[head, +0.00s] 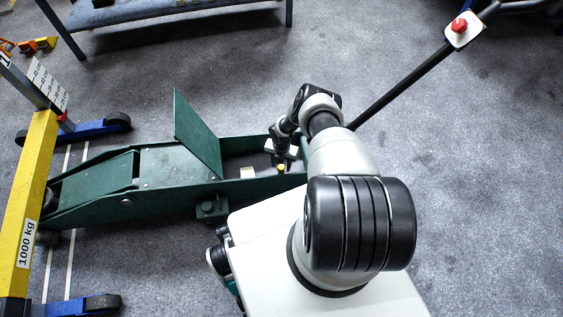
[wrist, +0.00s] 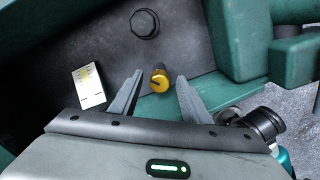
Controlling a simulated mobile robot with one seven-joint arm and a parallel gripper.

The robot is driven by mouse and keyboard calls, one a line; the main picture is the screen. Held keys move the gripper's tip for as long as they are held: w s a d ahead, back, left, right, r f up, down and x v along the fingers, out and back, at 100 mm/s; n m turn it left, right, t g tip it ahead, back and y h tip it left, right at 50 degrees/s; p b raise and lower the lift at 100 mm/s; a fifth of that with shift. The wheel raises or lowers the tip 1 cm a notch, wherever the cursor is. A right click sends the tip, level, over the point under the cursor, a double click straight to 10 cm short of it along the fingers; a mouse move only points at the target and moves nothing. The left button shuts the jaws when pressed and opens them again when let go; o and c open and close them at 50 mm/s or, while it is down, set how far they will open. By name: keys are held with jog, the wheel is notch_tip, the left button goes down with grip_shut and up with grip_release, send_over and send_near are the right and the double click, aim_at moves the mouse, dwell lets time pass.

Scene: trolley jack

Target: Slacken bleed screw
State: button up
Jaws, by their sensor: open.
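The bleed screw, a small yellow knob with a dark slot (wrist: 160,79), shows in the wrist view inside the green jack's frame. It also shows as a small yellow spot in the head view (head: 281,168). My gripper (wrist: 158,76) is open, with one grey finger on each side of the knob in the picture. Gaps show between the knob and both fingers; I cannot tell the depth between them. The green trolley jack (head: 160,187) lies on the floor with its cover plate (head: 197,134) standing raised. My arm hides part of the jack's right end.
A white card with a yellow scale (wrist: 88,88) and a black hexagonal part (wrist: 145,24) are near the knob. Green frame walls (wrist: 292,75) bound the space. The jack's long black handle (head: 405,84) rises to the upper right. A yellow beam (head: 30,200) stands at left.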

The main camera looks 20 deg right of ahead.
aim_at(281, 166)
notch_tip(281, 166, up, 17)
jog(key=p, duration=0.6)
jog(key=shift+r, duration=0.2)
